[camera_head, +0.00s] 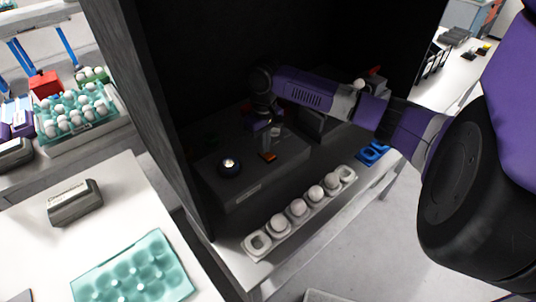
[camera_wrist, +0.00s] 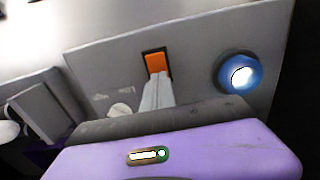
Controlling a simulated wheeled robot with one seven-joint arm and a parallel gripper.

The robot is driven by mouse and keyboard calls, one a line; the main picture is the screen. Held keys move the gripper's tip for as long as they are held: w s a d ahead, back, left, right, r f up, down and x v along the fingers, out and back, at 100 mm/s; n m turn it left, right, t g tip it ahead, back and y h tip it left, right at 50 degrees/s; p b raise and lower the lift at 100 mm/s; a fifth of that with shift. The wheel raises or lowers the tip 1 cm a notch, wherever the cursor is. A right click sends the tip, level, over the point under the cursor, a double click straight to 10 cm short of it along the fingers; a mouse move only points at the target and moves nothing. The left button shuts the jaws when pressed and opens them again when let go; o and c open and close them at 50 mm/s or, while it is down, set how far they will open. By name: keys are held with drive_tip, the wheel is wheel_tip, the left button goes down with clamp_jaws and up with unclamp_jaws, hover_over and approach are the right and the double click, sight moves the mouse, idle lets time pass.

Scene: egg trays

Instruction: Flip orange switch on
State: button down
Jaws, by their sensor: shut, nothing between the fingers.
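The orange switch (camera_wrist: 155,61) is set in a dark frame on the grey panel (camera_wrist: 205,50) in the wrist view. In the head view the orange switch (camera_head: 268,156) is a small patch on top of the grey box inside the dark cabinet. My gripper (camera_wrist: 159,78) is shut and empty, with its fingertips at the lower edge of the switch. Whether they touch it I cannot tell. In the head view my gripper (camera_head: 275,131) points down just above the switch. The fingers hide part of the switch's lower end.
A round knob or lamp with a bright centre and blue ring (camera_wrist: 238,74) is right of the switch. A white egg holder (camera_head: 256,243) with several eggs lies along the cabinet's front. Dark cabinet walls (camera_head: 160,100) stand close around my arm. A blue piece (camera_head: 372,152) lies at the right.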

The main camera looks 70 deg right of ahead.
wheel_tip(320, 180, up, 7)
drive_tip(key=p, duration=0.6)
drive_tip(key=shift+s+f, duration=0.1)
idle(0.6)
